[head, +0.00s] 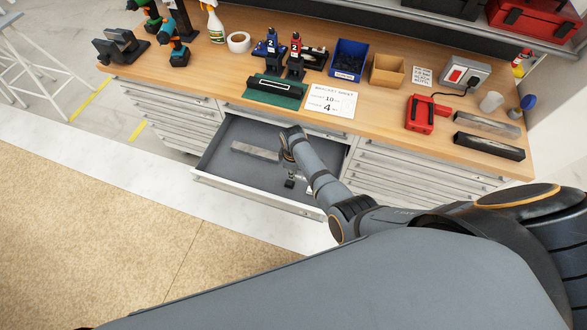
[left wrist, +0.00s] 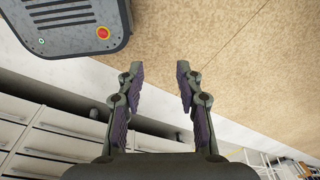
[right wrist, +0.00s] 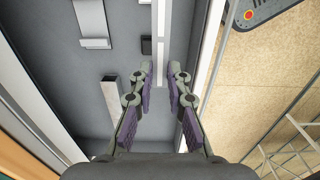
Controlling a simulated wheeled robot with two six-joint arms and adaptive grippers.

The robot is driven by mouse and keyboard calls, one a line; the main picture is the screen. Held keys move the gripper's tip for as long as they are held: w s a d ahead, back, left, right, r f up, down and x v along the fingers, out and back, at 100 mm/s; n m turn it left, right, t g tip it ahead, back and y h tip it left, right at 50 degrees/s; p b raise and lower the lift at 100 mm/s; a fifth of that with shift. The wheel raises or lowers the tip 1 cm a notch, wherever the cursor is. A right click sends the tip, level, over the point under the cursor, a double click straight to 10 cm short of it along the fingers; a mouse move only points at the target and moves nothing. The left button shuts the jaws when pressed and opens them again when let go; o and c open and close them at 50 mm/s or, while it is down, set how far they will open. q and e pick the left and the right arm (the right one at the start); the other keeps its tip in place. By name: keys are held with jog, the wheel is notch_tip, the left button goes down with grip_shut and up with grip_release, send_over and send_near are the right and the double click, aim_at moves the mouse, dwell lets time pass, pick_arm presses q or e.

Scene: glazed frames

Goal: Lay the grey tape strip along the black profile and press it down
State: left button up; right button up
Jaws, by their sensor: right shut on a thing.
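My right gripper (right wrist: 157,75) is nearly closed on a long pale strip (right wrist: 161,35), which looks like the grey tape strip. The strip runs from between its fingers to the top of the right wrist view. In the head view my right arm reaches over the open drawer (head: 215,160); its fingers are mostly hidden there. A black bar (head: 488,147) lies at the bench's right front, and another dark bar (head: 275,84) sits on a green base; I cannot tell which is the profile. My left gripper (left wrist: 160,75) is open and empty above the floor.
A flat grey bar (head: 255,151) and a small dark block (right wrist: 146,45) lie in the drawer. On the bench are a white sheet (head: 331,101), blue bin (head: 348,60), cardboard box (head: 388,70) and red device (head: 420,114).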

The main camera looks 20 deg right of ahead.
jog(key=shift+s, duration=0.1)
jog(key=shift+r+p, duration=0.3)
jog(key=shift+p, duration=0.05)
jog(key=shift+r, duration=0.2)
jog(key=shift+r+p, duration=0.2)
jog(key=shift+p, duration=0.15)
jog(key=shift+r+p, duration=0.3)
jog(key=shift+r, duration=0.25)
pick_arm(q)
jog(key=shift+w+d+r, duration=0.25)
jog(key=shift+w+r, duration=0.6)
jog(key=shift+r, duration=0.2)
pick_arm(e)
jog(key=shift+r, duration=0.7)
